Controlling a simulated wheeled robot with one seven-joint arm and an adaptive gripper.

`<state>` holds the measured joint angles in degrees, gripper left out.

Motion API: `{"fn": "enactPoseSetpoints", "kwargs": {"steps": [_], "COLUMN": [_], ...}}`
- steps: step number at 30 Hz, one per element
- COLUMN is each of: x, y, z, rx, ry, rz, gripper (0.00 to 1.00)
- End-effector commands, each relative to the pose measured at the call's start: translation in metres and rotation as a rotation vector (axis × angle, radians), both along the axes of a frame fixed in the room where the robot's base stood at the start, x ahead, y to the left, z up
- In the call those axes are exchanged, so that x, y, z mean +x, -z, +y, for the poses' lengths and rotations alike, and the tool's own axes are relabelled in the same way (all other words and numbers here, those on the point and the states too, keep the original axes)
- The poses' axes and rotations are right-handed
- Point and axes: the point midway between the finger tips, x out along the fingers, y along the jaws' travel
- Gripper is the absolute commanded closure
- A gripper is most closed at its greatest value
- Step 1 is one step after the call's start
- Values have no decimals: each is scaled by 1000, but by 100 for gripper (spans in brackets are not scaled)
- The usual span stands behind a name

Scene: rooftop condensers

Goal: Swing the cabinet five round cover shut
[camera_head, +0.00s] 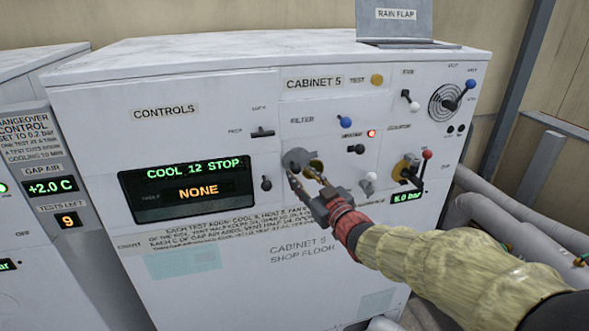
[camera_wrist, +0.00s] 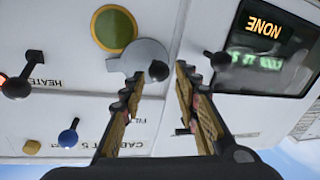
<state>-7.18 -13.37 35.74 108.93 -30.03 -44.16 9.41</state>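Cabinet five (camera_head: 230,90) is a white box with a labelled front panel. Its round cover (camera_head: 295,157) is a grey disc swung to the left of a yellow-rimmed round opening (camera_head: 316,167), which is largely uncovered. In the upside-down wrist view the cover (camera_wrist: 137,54) overlaps the edge of the olive, yellow-rimmed opening (camera_wrist: 114,29). A dark round knob (camera_wrist: 158,70) is at the cover's edge. My gripper (camera_head: 306,176) is open in front of the cover. In the wrist view its fingertips (camera_wrist: 158,76) appear on either side of the knob; contact cannot be told.
A dark display (camera_head: 187,187) and a small lever (camera_head: 266,183) are left of the cover. A blue filter knob (camera_head: 345,122), a white knob (camera_head: 370,178) and a red-tipped valve lever (camera_head: 426,155) are to the right. Pipes (camera_head: 490,205) run beside the cabinet.

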Motion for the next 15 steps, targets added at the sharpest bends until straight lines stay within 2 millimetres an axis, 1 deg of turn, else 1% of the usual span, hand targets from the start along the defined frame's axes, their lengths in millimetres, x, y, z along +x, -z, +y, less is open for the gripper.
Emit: {"fn": "enactPoseSetpoints", "kwargs": {"steps": [1,3,7,10,15], "x": [8,16,30,36,40], "y": [0,0,-1,-1,-1], "z": [4,9,16,19,21], "rx": [0,0,-1,0,-1], "ry": [-1,-2,0,1,1], "rz": [2,0,0,1,0], "gripper": [69,69,69,69,69]}}
